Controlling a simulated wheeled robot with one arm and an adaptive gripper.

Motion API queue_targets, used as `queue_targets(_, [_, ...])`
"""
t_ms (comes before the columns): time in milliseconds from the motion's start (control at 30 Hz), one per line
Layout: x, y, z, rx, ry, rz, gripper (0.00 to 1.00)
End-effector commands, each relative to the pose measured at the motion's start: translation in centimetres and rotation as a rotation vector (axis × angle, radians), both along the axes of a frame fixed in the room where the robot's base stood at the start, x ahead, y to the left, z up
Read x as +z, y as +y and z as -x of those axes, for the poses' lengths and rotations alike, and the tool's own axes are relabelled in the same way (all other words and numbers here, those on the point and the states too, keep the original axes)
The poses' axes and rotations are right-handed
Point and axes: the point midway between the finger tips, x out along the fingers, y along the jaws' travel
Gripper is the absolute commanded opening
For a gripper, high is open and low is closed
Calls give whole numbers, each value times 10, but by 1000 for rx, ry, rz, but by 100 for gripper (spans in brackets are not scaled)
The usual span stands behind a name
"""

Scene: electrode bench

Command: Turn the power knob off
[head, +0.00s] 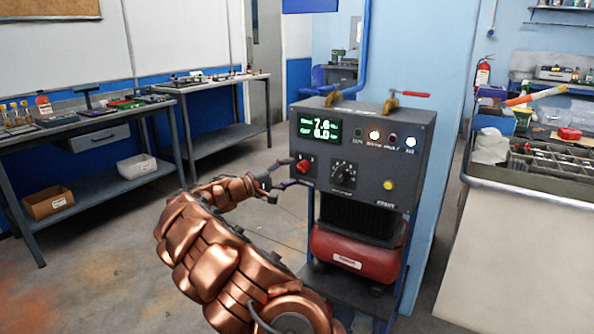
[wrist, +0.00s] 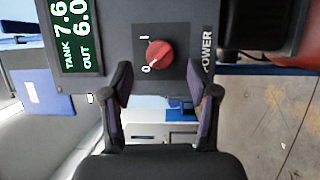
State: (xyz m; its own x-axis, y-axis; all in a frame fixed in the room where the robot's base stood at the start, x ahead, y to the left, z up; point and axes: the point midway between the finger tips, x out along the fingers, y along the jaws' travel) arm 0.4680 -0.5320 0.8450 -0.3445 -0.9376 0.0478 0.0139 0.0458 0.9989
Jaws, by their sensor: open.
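The red power knob (head: 303,167) sits on the left of the dark control box's front (head: 365,204), below the green display. In the wrist view the knob (wrist: 160,54) is on a black plate marked I and 0, with POWER beside it. A pale mark on the knob seems to lie toward the 0, but it is too small to be sure. My gripper (head: 274,182) is at the left of the box, close to its front. In the wrist view my gripper's fingers (wrist: 158,80) are spread, with the knob just beyond the gap between them, apparently not touched.
A black dial (head: 343,173) is right of the knob, with lit lamps above and a yellow button (head: 388,185). The display (head: 319,128) is lit. A red compressor (head: 352,252) stands below. A workbench (head: 100,122) is left; a grey tray bench (head: 540,175) is right.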

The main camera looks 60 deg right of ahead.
Motion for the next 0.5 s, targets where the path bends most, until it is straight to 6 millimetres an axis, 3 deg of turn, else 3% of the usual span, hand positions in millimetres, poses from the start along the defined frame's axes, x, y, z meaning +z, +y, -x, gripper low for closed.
queue_targets(200, [-2, 41, -17, 8, 0, 0, 60])
queue_targets(500, [-4, 71, -27, 4, 0, 0, 60])
